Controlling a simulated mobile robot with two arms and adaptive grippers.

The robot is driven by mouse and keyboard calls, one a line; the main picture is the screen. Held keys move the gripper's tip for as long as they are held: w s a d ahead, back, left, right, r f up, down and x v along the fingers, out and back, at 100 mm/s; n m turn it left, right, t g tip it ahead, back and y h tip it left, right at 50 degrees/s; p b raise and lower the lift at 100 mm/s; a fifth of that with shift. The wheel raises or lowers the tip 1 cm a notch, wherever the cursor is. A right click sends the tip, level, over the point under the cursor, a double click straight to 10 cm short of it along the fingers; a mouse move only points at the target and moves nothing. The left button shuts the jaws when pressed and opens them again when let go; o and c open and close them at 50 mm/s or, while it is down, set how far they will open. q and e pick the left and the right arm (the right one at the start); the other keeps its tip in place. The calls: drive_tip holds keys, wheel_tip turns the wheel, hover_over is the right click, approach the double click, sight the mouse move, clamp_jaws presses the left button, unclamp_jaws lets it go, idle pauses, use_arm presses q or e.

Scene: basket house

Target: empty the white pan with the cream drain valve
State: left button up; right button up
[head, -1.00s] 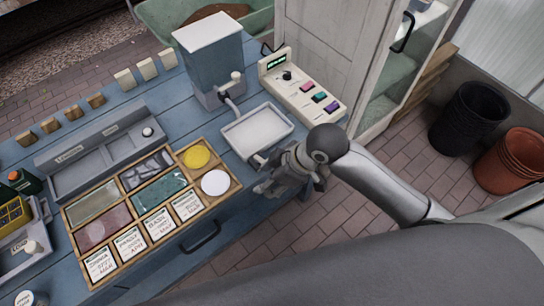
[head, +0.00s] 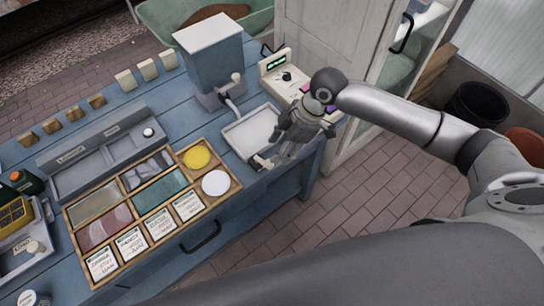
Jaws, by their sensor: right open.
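The shallow white pan (head: 246,134) sits on the blue table below the spout of a grey-blue tank. Its right part is hidden behind my right gripper. A small cream drain valve (head: 262,162) shows at the pan's front edge. My right gripper (head: 279,152) is open, over the pan's right front corner, with its fingers pointing down and left towards the valve. I cannot tell whether a fingertip touches the pan or valve. What the pan holds is not clear. My left gripper is not in view.
The tank (head: 219,62) with its cream tap stands behind the pan. A control box (head: 279,70) with coloured buttons is at the right, partly covered by my arm. A divided wooden tray (head: 123,233) lies to the left. A black bin (head: 474,101) stands on the floor.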

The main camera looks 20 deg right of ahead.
sight(267, 164)
drive_tip(key=p+x, duration=0.1)
drive_tip(key=x, duration=0.5)
drive_tip(key=shift+a+f, duration=0.15)
drive_tip(key=shift+f, duration=0.15)
clamp_jaws()
drive_tip(key=shift+s+a+r+m+p, duration=0.1)
drive_tip(key=shift+r+m+p, duration=0.15)
drive_tip(key=shift+p, duration=0.3)
drive_tip(key=shift+s+a+m+t+p, duration=0.15)
drive_tip(key=shift+a+m+t+p, duration=0.15)
drive_tip(key=shift+m+p, duration=0.45)
drive_tip(key=shift+f+p, duration=0.1)
drive_tip(key=shift+p, duration=0.45)
drive_tip(key=shift+a+f+m, duration=0.1)
drive_tip(key=shift+m, duration=0.2)
